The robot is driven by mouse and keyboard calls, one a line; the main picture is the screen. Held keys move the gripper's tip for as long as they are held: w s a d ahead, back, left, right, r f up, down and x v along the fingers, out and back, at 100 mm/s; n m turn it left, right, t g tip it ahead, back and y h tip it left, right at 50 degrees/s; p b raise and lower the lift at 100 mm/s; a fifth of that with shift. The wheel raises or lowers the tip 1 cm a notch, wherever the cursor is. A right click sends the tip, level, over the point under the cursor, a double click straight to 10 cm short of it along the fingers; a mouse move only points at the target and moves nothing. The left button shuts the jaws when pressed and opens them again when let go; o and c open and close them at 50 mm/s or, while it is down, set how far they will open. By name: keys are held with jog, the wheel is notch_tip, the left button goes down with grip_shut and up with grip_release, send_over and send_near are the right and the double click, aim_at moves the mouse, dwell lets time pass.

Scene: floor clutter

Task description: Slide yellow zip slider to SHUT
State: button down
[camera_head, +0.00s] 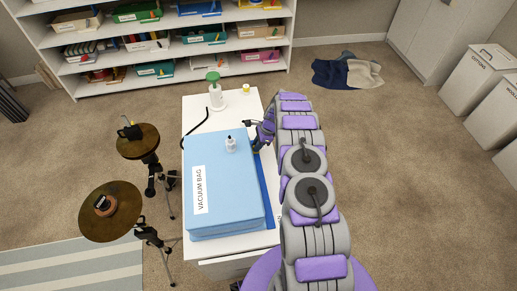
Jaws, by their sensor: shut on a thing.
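The light blue vacuum bag (232,200), a thick block with a white label reading VACUUM BAG, lies on the white table. A darker blue strip (266,190) runs along its right side. My gripper (257,137) is at the far right corner of the bag, at the far end of this strip. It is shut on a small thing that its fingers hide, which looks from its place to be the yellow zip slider. I cannot make out the slider's colour or any SHUT mark. A small clear-and-white valve piece (230,144) stands on the bag's top.
A green-topped white pump (215,92), a black hose (196,121) and a small yellow-topped jar (246,89) are at the table's back. Two round brown stands (122,222) are on the left. A shelf (170,50) stands behind. Clothes (346,72) lie on the floor.

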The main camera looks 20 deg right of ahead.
jog(key=shift+w, duration=0.2)
jog(key=c, duration=1.1)
grip_release()
jog(key=shift+w, duration=0.1)
jog(key=p+v, duration=0.1)
jog(key=v, duration=1.6)
jog(key=shift+r+p, duration=0.2)
jog(key=shift+p, duration=0.1)
jog(key=shift+a, duration=0.1)
